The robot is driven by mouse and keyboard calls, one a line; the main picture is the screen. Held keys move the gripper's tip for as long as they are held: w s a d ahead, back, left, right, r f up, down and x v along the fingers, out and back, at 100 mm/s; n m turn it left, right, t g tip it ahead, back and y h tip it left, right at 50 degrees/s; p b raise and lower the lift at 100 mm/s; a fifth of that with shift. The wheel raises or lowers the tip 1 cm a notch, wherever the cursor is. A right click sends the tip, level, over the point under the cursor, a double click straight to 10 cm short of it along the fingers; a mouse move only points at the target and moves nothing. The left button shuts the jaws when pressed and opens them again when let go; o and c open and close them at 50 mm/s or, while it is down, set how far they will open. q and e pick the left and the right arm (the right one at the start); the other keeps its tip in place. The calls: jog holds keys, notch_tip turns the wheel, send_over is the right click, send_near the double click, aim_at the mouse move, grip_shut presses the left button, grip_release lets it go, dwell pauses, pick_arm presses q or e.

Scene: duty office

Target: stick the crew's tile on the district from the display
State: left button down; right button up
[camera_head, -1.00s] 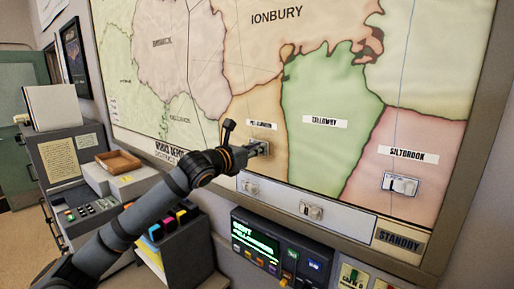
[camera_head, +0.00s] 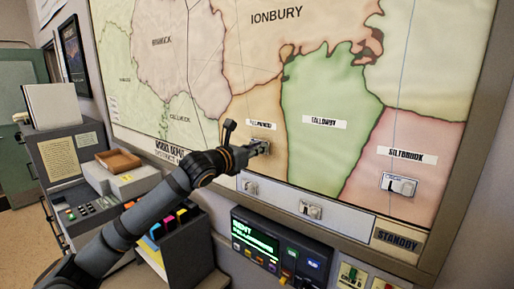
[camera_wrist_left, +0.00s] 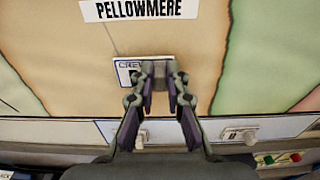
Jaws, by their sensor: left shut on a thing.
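My left gripper (camera_head: 262,148) is at the map board, over the orange district labelled PELLOWMERE (camera_head: 238,118). In the left wrist view its fingers (camera_wrist_left: 163,72) are shut on a white, blue-edged crew tile (camera_wrist_left: 128,68). The tile is just below the PELLOWMERE label (camera_wrist_left: 145,10) and looks to be at the board face; I cannot tell whether it touches. The fingers hide most of its letter. The display (camera_head: 255,243) below the board shows green text, too small to read surely. My right gripper is out of view.
Two tiles sit on the ledge under the map, one left (camera_head: 249,187) and one right (camera_head: 311,211). Another tile (camera_head: 399,184) is on the pink SILTBROOK district. A STANDBY sign (camera_head: 398,241) is at the lower right.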

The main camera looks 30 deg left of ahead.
pick_arm(q)
jog(key=shift+w+p, duration=0.1)
jog(key=shift+p, duration=0.2)
jog(key=shift+w, duration=0.15)
jog(key=c, duration=1.6)
grip_release()
jog(key=o, duration=0.3)
jog(key=shift+s, duration=0.25)
jog(key=shift+w, duration=0.1)
notch_tip(320, 180, up, 10)
